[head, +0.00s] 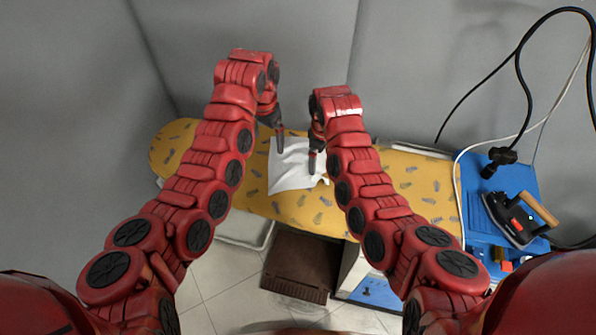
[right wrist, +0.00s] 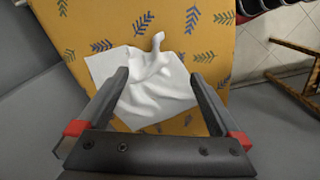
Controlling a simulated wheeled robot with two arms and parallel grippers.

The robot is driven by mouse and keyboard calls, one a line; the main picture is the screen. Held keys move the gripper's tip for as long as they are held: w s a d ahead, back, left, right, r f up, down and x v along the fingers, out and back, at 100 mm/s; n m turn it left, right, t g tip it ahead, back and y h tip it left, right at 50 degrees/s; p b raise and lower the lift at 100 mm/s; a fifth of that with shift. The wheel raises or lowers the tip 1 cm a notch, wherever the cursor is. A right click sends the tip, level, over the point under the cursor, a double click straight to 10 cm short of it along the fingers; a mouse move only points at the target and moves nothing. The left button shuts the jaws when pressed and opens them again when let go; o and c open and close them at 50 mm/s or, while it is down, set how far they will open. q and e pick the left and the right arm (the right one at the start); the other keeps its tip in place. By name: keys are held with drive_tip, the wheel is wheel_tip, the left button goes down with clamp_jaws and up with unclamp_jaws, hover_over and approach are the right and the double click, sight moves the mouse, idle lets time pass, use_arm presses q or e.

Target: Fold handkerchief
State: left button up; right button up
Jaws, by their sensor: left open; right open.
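The white handkerchief (head: 288,169) lies on the yellow ironing board (head: 400,171) with its leaf pattern. In the right wrist view the handkerchief (right wrist: 155,88) is rumpled, with a raised peak near its far edge and a flatter corner at the left. My left gripper (head: 279,133) is above the board at the handkerchief's upper edge, open and empty. My right gripper (head: 315,158) is above the handkerchief's right side. In the right wrist view the right gripper (right wrist: 160,82) is open, with its two fingers apart over the cloth and nothing held. My right arm hides part of the board.
A blue stand (head: 525,176) at the right holds an iron (head: 515,219) with a wooden handle. A black cable and a pale cord hang above it. Grey walls stand behind the board. The board's left end (head: 172,148) is clear.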

wheel_tip(320, 180, up, 17)
drive_tip(key=b, duration=0.1)
drive_tip(key=shift+r+b, duration=0.2)
drive_tip(key=shift+b, duration=0.2)
idle(0.4)
